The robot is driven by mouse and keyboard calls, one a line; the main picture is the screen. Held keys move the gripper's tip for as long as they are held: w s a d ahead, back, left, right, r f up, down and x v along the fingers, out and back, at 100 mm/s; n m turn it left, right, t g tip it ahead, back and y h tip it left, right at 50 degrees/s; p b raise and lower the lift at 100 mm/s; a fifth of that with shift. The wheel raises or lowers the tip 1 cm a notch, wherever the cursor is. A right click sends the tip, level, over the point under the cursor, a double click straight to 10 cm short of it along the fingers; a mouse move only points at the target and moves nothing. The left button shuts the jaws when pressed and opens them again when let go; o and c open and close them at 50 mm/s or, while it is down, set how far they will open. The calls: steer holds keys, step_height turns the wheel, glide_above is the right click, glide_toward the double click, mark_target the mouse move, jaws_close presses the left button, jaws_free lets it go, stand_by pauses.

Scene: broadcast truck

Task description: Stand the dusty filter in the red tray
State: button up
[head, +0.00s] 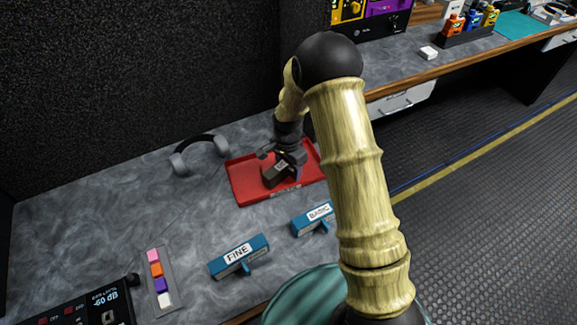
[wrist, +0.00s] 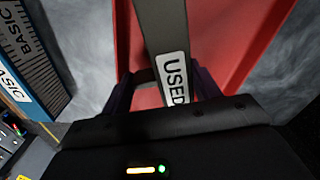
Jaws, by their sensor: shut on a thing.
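My gripper (head: 283,158) is shut on the dusty filter (head: 276,174), a dark grey block, over the red tray (head: 245,188). In the wrist view the filter (wrist: 158,28) is a grey-brown bar with a white "USED" label, and purple fingers of my gripper (wrist: 162,88) clasp its sides. The red tray (wrist: 245,35) shows behind and beneath it. The filter's lower edge is hidden, so I cannot tell whether it touches the tray floor.
Blue filters marked "FINE" (head: 239,256) and "BASIC" (head: 313,218) stand in front of the tray. Headphones (head: 199,153) lie to its left. A strip of coloured blocks (head: 158,278) and an audio panel (head: 85,310) are at front left. The grey counter (head: 100,222) is clear between.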

steer(key=o, duration=0.8)
steer(key=shift+r, duration=0.1)
step_height(320, 180, up, 12)
steer(key=shift+p, duration=0.3)
steer(key=s+d+r+n+t, duration=0.1)
steer(key=s+d+r+n, duration=0.2)
steer(key=s, duration=0.7)
steer(key=s+d+r+n+t, duration=0.1)
steer(key=s+d+r+n, duration=0.2)
steer(key=s+d+n, duration=0.4)
steer(key=s, duration=0.2)
steer(key=shift+s+r+t, duration=0.15)
steer(key=shift+s+t, duration=0.15)
steer(key=shift+s, duration=0.1)
